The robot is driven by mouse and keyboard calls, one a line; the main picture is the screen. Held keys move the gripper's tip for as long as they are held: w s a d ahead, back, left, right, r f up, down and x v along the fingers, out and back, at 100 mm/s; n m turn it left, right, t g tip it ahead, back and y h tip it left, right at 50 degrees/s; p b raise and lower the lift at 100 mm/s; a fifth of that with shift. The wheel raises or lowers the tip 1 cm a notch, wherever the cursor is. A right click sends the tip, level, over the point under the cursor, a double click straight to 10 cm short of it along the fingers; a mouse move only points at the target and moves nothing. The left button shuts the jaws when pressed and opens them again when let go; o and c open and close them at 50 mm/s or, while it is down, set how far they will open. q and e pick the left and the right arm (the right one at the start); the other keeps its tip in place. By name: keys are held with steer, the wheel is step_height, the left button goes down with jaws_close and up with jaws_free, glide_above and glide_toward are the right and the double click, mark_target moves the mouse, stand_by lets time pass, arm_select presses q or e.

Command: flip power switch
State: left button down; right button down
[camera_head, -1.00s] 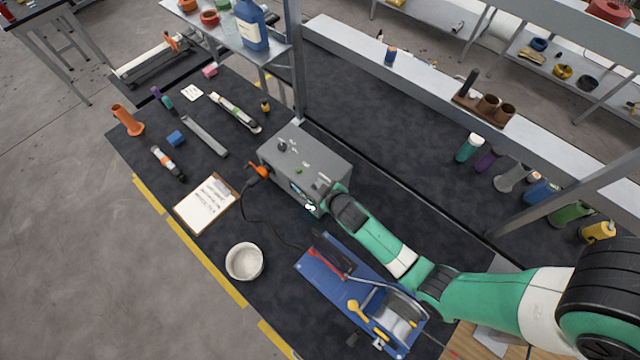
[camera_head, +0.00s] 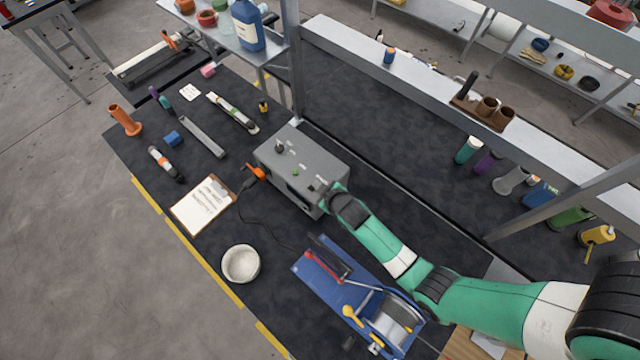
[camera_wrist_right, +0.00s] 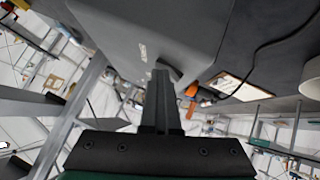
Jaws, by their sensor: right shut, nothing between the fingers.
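A grey metal power box (camera_head: 303,160) stands on the dark workbench mat, with a green button (camera_head: 296,172) and a dark knob (camera_head: 280,146) on top. My right gripper (camera_head: 322,188) is at the box's right end, partly hidden by my wrist. In the right wrist view the shut, empty fingers (camera_wrist_right: 162,75) point at the grey box (camera_wrist_right: 150,30). A small dark part (camera_wrist_right: 170,68) of the box is right at the fingertips; I cannot tell whether they touch or which way a switch is set. My left gripper is out of view.
An orange plug (camera_head: 256,173) with a black cable is at the box's left side. A clipboard (camera_head: 203,205), a white bowl (camera_head: 241,263) and a blue base with a spool (camera_head: 325,285) lie nearby. A metal post (camera_head: 293,70) rises behind the box.

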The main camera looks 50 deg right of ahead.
steer(key=shift+s+a+f, duration=0.3)
steer(key=shift+f, duration=0.35)
steer(key=shift+r+p, duration=0.3)
steer(key=shift+r, duration=0.1)
steer(key=r+p, duration=0.4)
steer(key=r, duration=0.1)
steer(key=shift+w+r+p, duration=0.15)
steer(key=shift+w+p, duration=0.1)
steer(key=shift+p, duration=0.1)
steer(key=s+r, duration=0.6)
steer(key=s, duration=0.1)
steer(key=shift+a+p, duration=0.25)
steer(key=shift+p, duration=0.15)
steer(key=shift+r, duration=0.1)
